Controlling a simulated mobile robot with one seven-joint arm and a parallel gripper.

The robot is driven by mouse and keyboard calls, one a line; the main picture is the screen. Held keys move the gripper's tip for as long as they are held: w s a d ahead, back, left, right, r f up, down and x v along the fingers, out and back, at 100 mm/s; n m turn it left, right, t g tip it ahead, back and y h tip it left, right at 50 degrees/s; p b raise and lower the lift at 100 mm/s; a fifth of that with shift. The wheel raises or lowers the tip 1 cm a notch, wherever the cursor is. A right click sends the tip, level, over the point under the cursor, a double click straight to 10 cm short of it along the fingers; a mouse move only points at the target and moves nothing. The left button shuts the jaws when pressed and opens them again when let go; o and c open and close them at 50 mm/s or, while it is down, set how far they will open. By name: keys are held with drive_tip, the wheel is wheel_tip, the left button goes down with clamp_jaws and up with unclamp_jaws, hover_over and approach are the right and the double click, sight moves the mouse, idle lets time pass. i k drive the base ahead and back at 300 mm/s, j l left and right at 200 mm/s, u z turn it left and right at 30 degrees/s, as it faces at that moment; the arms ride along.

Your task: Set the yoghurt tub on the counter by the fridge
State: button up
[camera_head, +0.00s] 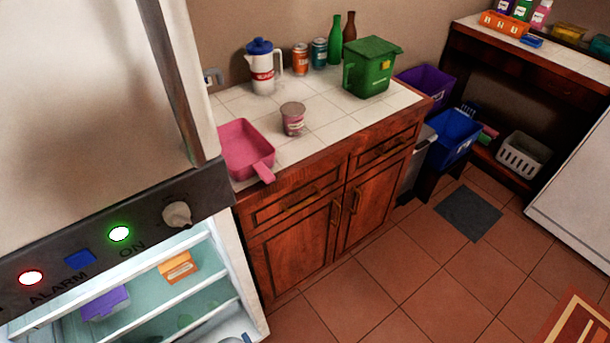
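The yoghurt tub (293,119) is a small pink and grey cup with a lid. It stands upright on the white tiled counter (325,113), beside the fridge (110,200). A pink dustpan-like tray (246,147) lies to its left at the counter's front edge, apart from it. The fridge fills the left side, and its lower compartment shows lit shelves. My gripper is not in view, and nothing is seen touching the tub.
A white jug with a blue lid (262,70), cans (319,52), bottles (336,42) and a green bin (371,67) stand at the back of the counter. Purple (426,80) and blue (455,132) bins are to the right. The tiled floor (400,270) in front is mostly clear.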

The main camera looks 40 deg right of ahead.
sight(337, 116)
drive_tip(key=i+l, duration=0.1)
drive_tip(key=l, duration=0.65)
drive_tip(key=i+l, duration=0.1)
drive_tip(key=l, duration=0.7)
